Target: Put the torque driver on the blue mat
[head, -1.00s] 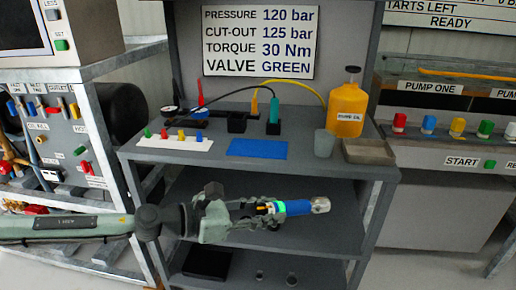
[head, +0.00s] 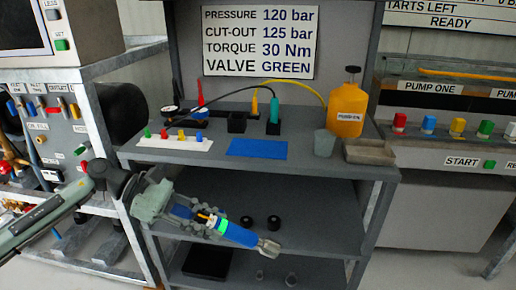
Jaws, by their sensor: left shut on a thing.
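The torque driver (head: 238,234) has a blue body with a green band and a metal tip. My left gripper (head: 212,222) is shut on its rear part. It holds the driver tilted, tip down to the right, in front of the shelves below the bench top. The blue mat (head: 257,148) lies flat and bare on the bench top, above and to the right of the gripper in the picture. My right gripper is not in view.
On the bench top (head: 310,169) stand a white strip with coloured pegs (head: 175,144), a grey cup (head: 324,143), a yellow oil bottle (head: 346,115) and a metal tray (head: 369,152). Black holders and cables stand behind the mat. Two small black parts (head: 273,222) sit on the shelf below.

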